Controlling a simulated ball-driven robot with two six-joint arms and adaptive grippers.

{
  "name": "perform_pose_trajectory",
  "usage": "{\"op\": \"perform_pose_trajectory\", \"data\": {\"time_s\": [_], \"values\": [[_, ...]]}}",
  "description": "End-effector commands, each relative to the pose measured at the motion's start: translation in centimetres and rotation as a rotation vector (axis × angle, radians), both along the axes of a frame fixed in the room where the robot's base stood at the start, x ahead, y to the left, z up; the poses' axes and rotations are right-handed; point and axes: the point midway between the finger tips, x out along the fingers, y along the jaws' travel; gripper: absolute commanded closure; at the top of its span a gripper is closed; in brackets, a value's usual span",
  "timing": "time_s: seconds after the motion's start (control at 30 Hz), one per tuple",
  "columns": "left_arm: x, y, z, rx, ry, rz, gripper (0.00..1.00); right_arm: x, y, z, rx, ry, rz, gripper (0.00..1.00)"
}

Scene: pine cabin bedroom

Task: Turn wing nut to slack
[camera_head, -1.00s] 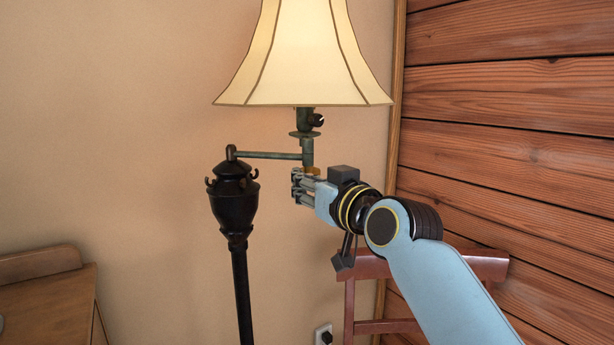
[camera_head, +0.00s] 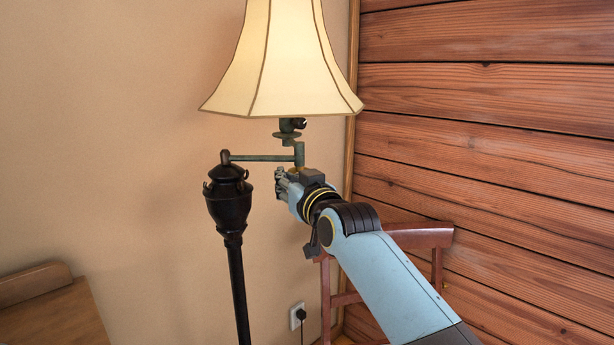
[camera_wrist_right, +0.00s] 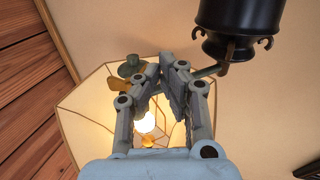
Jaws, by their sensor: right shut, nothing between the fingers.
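The brass-coloured wing nut (camera_wrist_right: 120,88) shows in the right wrist view, just left of my fingers, at the underside of the lamp's swing arm. In the head view it is mostly hidden behind my right gripper (camera_head: 281,182). That gripper is shut and empty, below the outer end of the swing arm (camera_head: 262,157). My left gripper is not in view.
The lit lampshade (camera_head: 283,65) hangs above the gripper. The black lamp post (camera_head: 230,205) stands to its left. A reddish wooden chair (camera_head: 425,238) is behind my right arm. The plank wall (camera_head: 490,130) is at right, a wooden furniture top (camera_head: 50,318) at lower left.

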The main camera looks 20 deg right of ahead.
Motion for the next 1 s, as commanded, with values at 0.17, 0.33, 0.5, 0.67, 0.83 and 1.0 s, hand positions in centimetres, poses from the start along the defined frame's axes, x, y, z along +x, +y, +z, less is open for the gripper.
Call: {"op": "perform_pose_trajectory", "data": {"time_s": [0.17, 0.33, 0.5, 0.67, 0.83, 1.0], "values": [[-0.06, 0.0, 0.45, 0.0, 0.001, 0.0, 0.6, 0.52, 0.23, 0.1, 0.001, 0.0, 0.001, 1.0], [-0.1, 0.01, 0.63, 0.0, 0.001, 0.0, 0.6, 0.86, 0.34, 0.06, 0.001, 0.0, 0.001, 1.0], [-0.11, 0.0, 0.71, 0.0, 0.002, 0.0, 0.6, 1.06, 0.39, 0.03, 0.001, 0.0, 0.001, 1.0], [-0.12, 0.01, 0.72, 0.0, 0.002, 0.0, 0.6, 1.12, 0.39, 0.04, 0.001, -0.001, 0.001, 1.0], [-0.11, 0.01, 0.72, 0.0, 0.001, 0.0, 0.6, 1.12, 0.39, 0.05, 0.001, -0.001, 0.001, 1.0], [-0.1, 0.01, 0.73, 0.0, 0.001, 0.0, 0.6, 1.12, 0.39, 0.06, 0.001, -0.001, 0.001, 1.0]]}}
